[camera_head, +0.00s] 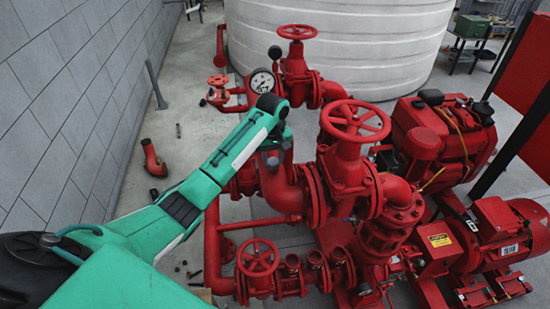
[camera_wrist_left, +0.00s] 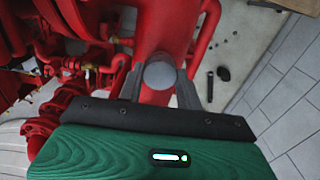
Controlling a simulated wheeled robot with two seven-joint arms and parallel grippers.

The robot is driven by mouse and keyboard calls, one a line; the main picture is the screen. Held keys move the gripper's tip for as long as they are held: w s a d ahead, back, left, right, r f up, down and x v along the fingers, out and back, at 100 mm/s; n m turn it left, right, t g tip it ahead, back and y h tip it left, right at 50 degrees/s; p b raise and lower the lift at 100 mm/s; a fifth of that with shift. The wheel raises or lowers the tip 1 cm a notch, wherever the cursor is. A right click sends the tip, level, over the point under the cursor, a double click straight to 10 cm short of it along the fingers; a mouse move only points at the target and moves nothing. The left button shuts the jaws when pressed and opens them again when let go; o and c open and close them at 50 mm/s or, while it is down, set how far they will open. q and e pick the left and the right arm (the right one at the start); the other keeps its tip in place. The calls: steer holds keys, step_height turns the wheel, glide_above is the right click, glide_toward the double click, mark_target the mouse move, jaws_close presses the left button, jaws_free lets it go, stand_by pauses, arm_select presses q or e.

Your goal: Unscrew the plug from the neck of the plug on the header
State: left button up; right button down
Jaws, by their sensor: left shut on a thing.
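The plug (camera_wrist_left: 160,75) shows in the left wrist view as a round, light grey cap over a wide red pipe, the header (camera_wrist_left: 160,35). My left gripper (camera_wrist_left: 160,83) has one grey finger on each side of the plug and is shut on it. The neck under the plug is hidden by the cap. In the head view my green left arm reaches in from the left to the red pipework, and its wrist (camera_head: 272,135) points down at the header. The fingertips are hard to make out there. My right gripper is not in view.
A red gate valve with a handwheel (camera_head: 355,121) stands close right of my left wrist. A pressure gauge (camera_head: 262,81) is just behind it. A smaller handwheel (camera_head: 258,257) is below. A red elbow (camera_head: 153,158) and small loose parts lie on the floor near the grey wall (camera_head: 60,90).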

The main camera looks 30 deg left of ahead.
arm_select(q)
steer(key=o, duration=0.9)
steer(key=shift+o, duration=0.2)
steer(key=m, duration=0.4)
steer(key=shift+m, duration=0.3)
steer(key=m, duration=1.1)
steer(key=shift+m, duration=0.3)
steer(key=m, duration=0.6)
steer(key=shift+m, duration=0.4)
